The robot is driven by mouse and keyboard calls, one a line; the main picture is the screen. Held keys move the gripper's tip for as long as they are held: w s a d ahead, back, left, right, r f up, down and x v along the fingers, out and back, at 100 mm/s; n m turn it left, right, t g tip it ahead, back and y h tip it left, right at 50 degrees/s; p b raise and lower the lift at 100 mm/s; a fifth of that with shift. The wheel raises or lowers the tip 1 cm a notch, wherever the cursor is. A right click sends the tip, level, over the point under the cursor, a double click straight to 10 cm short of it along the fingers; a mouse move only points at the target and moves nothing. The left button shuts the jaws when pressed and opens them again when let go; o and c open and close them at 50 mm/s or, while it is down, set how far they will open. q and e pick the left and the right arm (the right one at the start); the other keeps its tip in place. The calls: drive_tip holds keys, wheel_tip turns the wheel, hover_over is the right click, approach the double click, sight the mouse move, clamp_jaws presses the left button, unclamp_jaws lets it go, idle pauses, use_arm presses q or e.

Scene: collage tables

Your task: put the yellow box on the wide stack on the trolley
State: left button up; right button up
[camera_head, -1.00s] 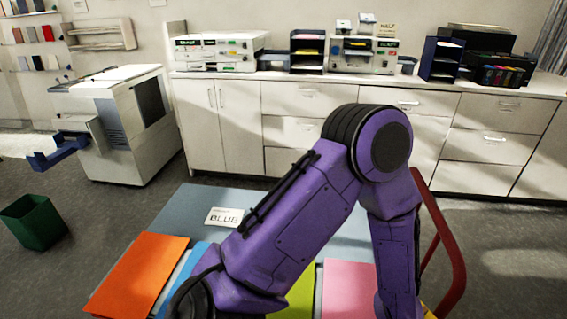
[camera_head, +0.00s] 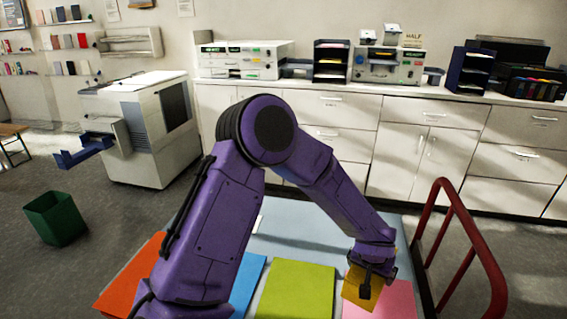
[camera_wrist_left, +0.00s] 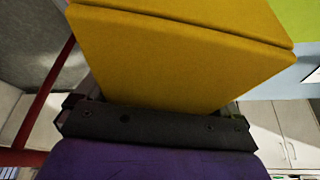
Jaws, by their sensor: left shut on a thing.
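My left gripper (camera_head: 367,281) is shut on the yellow box (camera_head: 354,292) and holds it over the trolley, in front of the pink sheet or stack (camera_head: 393,302). In the left wrist view the yellow box (camera_wrist_left: 185,55) fills the space between the fingers. The trolley (camera_head: 315,222) has a light blue-grey top. On it lie a lime green (camera_head: 295,290), a blue (camera_head: 246,287) and an orange (camera_head: 122,287) sheet or stack, the last two partly behind my left arm. I cannot tell which is the wide stack, nor the box's height above the trolley. My right gripper is not in view.
The trolley's red handle rail (camera_head: 470,225) rises on its right side. A green bin (camera_head: 55,218) and a white copier (camera_head: 145,125) stand on the left. A cabinet row (camera_head: 345,105) with office machines runs along the back wall.

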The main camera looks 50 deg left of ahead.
use_arm(q)
drive_tip(key=s+a+n+g+y+b, duration=0.2)
drive_tip(key=a+n+b, duration=0.85)
drive_tip(key=a, duration=0.75)
drive_tip(key=shift+m+y, duration=0.3)
drive_tip(key=shift+m, duration=0.45)
drive_tip(key=w+a+f, duration=0.2)
drive_tip(key=w+f, duration=0.1)
drive_tip(key=w+a+f+b, duration=0.1)
drive_tip(key=w+a+f, duration=0.2)
drive_tip(key=w, duration=0.1)
drive_tip(key=w+a+f+b, duration=0.1)
drive_tip(key=w+a+f, duration=0.1)
drive_tip(key=w+f, duration=0.1)
drive_tip(key=shift+w+a, duration=0.35)
drive_tip(key=shift+w, duration=0.1)
drive_tip(key=shift+w+a+f, duration=0.1)
drive_tip(key=shift+w+f, duration=0.1)
drive_tip(key=shift+f, duration=0.1)
drive_tip(key=f, duration=0.3)
drive_tip(key=shift+w+a+f+b, duration=0.15)
drive_tip(key=shift+w+f+b, duration=0.05)
drive_tip(key=shift+f+b, duration=0.1)
drive_tip(key=shift+r, duration=0.1)
drive_tip(key=shift+s, duration=0.1)
